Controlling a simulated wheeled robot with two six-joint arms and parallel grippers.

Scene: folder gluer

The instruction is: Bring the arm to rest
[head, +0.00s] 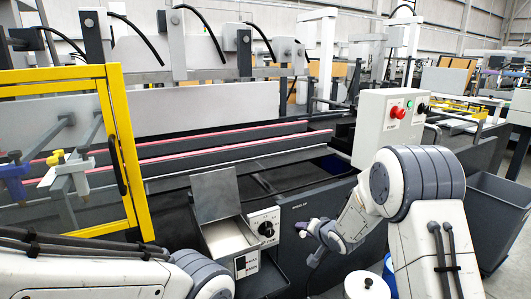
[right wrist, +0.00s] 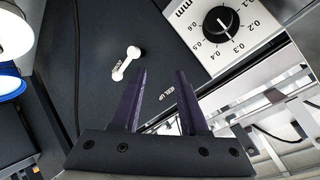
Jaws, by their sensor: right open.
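My right arm comes in from the lower right in the head view. Its gripper (head: 308,230) is in front of the dark machine side, just right of the white dial panel (head: 263,228). In the right wrist view the two purple fingers (right wrist: 160,92) stand apart with nothing between them. A small white lever (right wrist: 126,63) on the dark panel lies beyond and left of the fingers; I cannot tell the exact gap. The black knob (right wrist: 220,24) with its mm scale is at upper right. My left arm shows at lower left in the head view; its gripper is out of view.
An open grey box (head: 222,235) with a raised lid sits left of the dial panel. A control box (head: 390,125) with red and green buttons is above my right arm. A yellow-framed guard (head: 125,150) stands left, a grey bin (head: 490,210) right, a white container (head: 366,286) below.

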